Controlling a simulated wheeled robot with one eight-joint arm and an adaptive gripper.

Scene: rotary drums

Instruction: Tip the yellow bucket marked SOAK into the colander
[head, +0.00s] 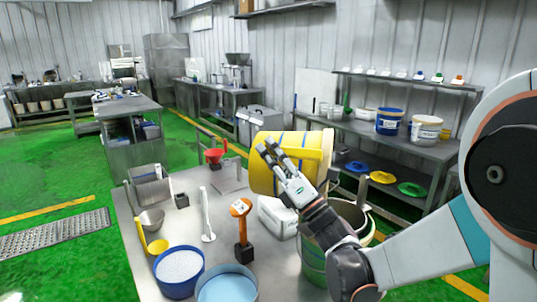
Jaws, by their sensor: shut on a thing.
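A yellow bucket (305,141) is held up over the right part of the metal table, tipped onto its side. My gripper (270,150) is shut on it, its fingers lying across the near side. No SOAK marking is readable, and I cannot see into the bucket. A large green container (313,262) stands below and right of the bucket, partly hidden by my arm.
The metal table (185,222) also bears a blue tub of white grains (180,270), a light-blue basin (227,288), an orange-topped tool (241,210), a white jug (272,217) and a red funnel (214,156). A shelf bench (375,128) with tubs stands behind.

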